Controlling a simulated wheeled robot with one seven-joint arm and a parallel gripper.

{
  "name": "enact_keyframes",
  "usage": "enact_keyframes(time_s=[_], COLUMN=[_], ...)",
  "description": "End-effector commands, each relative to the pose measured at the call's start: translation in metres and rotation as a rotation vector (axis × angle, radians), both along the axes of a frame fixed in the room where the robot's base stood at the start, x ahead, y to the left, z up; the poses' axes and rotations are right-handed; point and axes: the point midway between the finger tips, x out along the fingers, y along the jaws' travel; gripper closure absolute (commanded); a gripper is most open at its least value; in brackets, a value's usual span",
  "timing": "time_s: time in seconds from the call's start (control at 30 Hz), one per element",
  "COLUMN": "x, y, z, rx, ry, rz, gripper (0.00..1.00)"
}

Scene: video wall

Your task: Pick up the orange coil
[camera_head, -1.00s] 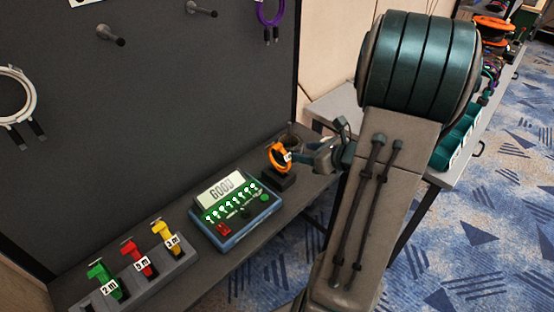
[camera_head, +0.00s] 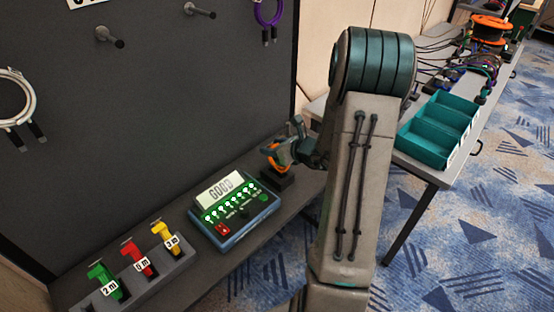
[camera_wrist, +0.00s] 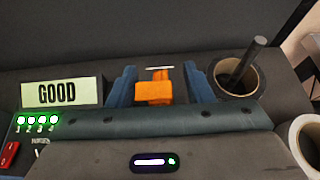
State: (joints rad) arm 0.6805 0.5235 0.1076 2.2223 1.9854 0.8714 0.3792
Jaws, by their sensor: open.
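The orange coil (camera_head: 274,164) is at a dark stand on the ledge, just right of the tester, in the head view. My gripper covers part of it there. In the wrist view an orange block-like part (camera_wrist: 153,94) of it shows between my two blue fingers. My gripper (camera_head: 290,147) is open around the coil, with one finger on each side; it also shows in the wrist view (camera_wrist: 160,82). A gap shows at the right finger; contact at the left finger cannot be told.
The tester (camera_head: 236,208) reading GOOD stands close left of the coil. A rack with green, red and yellow tools (camera_head: 138,262) is farther left. Teal bins (camera_head: 440,130) and cables sit on the right table.

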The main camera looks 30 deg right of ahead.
Motion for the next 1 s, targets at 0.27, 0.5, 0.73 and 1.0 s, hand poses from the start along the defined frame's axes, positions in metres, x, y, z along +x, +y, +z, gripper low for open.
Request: enact_keyframes(time_s=[0.27, 0.5, 0.73, 1.0], x=[0.003, 0.003, 0.003, 0.003], y=[0.001, 0.001, 0.001, 0.001], z=[-0.002, -0.001, 0.0, 0.019], rx=[0.0, 0.0, -0.001, -0.003], ry=[-0.001, -0.001, -0.001, -0.005], rz=[-0.001, -0.001, 0.0, 0.0], gripper=[0.54, 1.0, 1.0, 1.0])
